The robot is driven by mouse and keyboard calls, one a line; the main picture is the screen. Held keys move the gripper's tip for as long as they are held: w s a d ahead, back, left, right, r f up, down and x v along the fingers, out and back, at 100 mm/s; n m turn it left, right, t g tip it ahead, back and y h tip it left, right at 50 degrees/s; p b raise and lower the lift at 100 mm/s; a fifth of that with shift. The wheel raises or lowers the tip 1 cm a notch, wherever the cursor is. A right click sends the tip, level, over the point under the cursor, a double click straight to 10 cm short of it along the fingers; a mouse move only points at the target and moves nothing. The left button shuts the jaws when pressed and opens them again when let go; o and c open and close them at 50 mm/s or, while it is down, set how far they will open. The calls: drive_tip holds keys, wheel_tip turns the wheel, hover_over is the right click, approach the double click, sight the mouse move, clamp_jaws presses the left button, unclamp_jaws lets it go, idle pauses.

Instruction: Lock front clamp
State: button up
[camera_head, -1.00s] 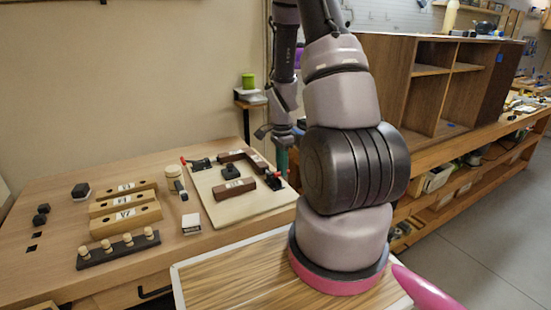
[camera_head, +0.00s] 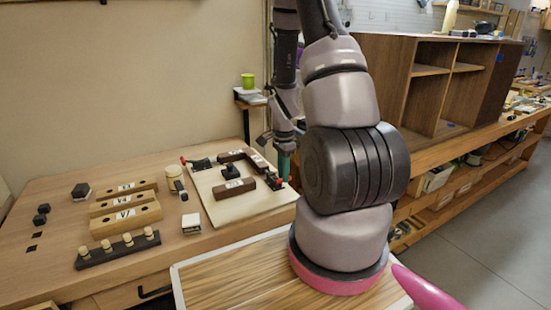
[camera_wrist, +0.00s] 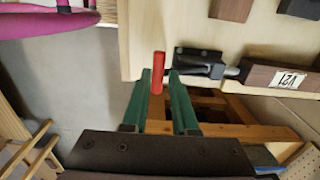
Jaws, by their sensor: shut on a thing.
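The front clamp (camera_wrist: 205,62) is a dark metal toggle clamp on the edge of the pale board in the wrist view. Its red handle (camera_wrist: 157,72) stands between the two green fingers of my gripper (camera_wrist: 159,86), which is shut on it. The clamp's tip reaches toward a dark brown block (camera_wrist: 270,77) labelled V21; whether it presses on the block I cannot tell. In the head view my gripper (camera_head: 284,166) is at the right edge of the board (camera_head: 225,209), and the clamp is partly hidden there.
Another clamp with a red handle (camera_head: 184,160) sits at the board's far left corner. Brown blocks (camera_head: 233,187) lie on the board. Pale labelled blocks (camera_head: 126,219) and a dark peg rack (camera_head: 118,249) stand to the left. Open space lies beyond the board's edge.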

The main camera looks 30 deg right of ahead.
drive_tip(key=o, duration=0.7)
drive_tip(key=shift+r, duration=3.45)
drive_tip(key=shift+r, duration=0.1)
